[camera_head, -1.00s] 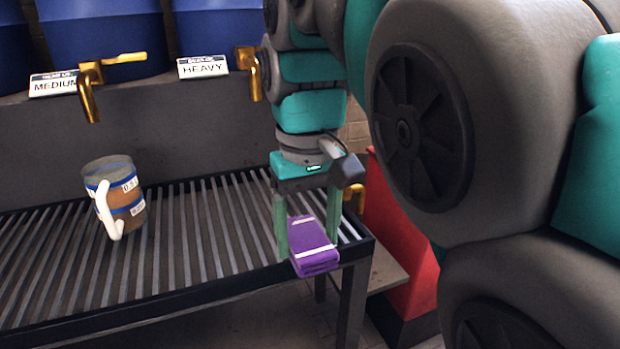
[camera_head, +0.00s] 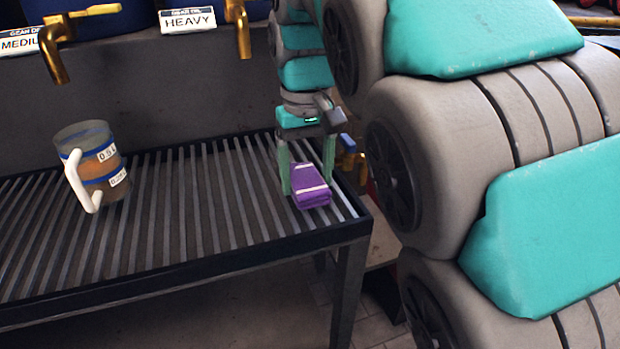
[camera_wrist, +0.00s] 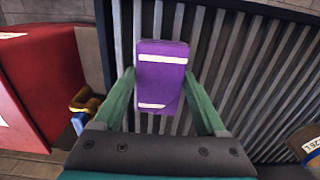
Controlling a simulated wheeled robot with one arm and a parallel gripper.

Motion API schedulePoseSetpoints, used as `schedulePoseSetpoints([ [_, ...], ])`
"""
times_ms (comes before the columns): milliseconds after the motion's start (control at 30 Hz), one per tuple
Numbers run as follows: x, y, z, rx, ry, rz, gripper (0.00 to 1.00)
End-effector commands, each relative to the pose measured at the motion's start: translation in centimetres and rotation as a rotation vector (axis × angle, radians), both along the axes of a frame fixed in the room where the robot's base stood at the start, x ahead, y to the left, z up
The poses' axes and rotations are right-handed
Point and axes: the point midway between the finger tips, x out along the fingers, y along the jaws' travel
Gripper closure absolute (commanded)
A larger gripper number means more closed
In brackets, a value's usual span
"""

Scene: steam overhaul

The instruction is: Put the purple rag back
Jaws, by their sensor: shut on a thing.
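The purple rag (camera_head: 310,188) is a folded block with pale stripes. My gripper (camera_head: 305,180) is shut on it, with one green finger on each side. In the head view the rag is at the right end of the slatted rack (camera_head: 235,215); I cannot tell whether it touches the slats. In the wrist view the rag (camera_wrist: 162,75) is upright in the picture between the two fingertips (camera_wrist: 160,82), with the slats behind it.
A measuring jug (camera_head: 95,165) with a white handle stands on the rack at left. Brass taps (camera_head: 238,28) hang over the back, beside a HEAVY sign (camera_head: 187,20). A red object (camera_wrist: 40,75) stands beyond the rack's end. The middle slats are clear.

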Motion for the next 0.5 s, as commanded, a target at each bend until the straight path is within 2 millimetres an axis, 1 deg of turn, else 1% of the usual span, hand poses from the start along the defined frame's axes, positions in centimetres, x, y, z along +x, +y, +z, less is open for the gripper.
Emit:
schedulePoseSetpoints([
  [33,0.03,0.04,-0.33,0.000,0.000,0.000,0.78],
  [233,0.08,0.05,-0.13,0.001,-0.003,0.000,0.78],
  [367,0.08,0.05,-0.48,0.001,-0.003,0.000,0.78],
  [400,0.09,0.06,-0.38,0.001,-0.004,0.000,0.22],
  [500,0.10,0.06,-0.35,0.001,-0.004,0.000,0.10],
])
